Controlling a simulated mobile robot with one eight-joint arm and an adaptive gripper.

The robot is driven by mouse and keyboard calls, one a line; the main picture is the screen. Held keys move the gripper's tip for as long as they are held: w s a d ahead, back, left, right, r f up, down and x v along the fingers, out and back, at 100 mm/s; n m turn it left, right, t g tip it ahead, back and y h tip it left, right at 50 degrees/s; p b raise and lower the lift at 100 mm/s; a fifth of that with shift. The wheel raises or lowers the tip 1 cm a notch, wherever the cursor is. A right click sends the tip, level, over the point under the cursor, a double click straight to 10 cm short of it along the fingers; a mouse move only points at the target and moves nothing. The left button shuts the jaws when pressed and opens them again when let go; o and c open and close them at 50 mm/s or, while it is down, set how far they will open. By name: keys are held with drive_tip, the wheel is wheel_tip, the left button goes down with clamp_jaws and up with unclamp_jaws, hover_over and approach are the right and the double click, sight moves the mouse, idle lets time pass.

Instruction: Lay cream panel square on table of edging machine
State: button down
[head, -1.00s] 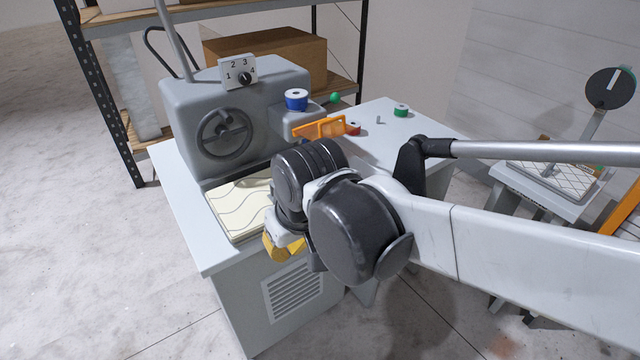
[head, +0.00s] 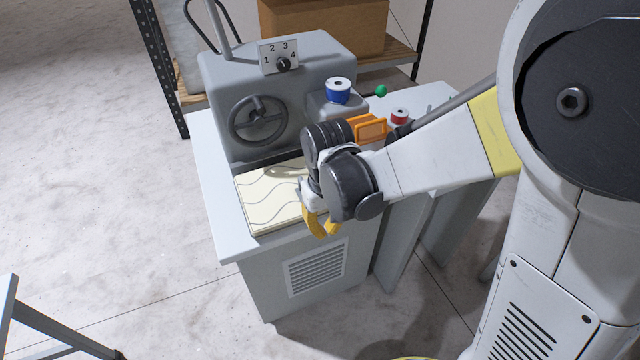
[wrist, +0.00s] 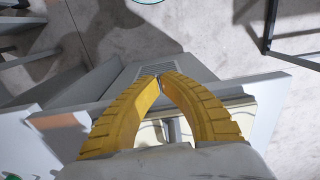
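The cream panel (head: 266,200), marked with wavy lines, lies on the table (head: 226,244) of the grey edging machine (head: 222,92), in front of its body. Its left side runs roughly along the table's side; its right part is hidden behind my wrist, so I cannot tell whether it is fully square. My gripper (head: 324,234) hangs at the panel's front right, its yellow tips over the table's front edge. In the wrist view, the fingertips (wrist: 160,76) come together with nothing seen between them. Part of the panel (wrist: 244,120) shows behind the fingers.
The machine carries a handwheel (head: 258,120), a numbered dial (head: 280,58) and a blue spool (head: 338,91). An orange part (head: 371,129) and a red spool (head: 400,115) are right of it. A shelf with a box (head: 325,25) stands behind. The floor at left is mostly clear.

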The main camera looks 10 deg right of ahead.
drive_tip(key=w+f, duration=0.1)
drive_tip(key=w, duration=0.1)
drive_tip(key=w+a+f+b, duration=0.1)
drive_tip(key=w, duration=0.1)
drive_tip(key=shift+f, duration=0.15)
drive_tip(key=shift+w+a, duration=0.25)
drive_tip(key=shift+w, duration=0.4)
drive_tip(key=shift+w+a, duration=0.2)
drive_tip(key=shift+w, duration=0.45)
drive_tip(key=shift+s, duration=0.1)
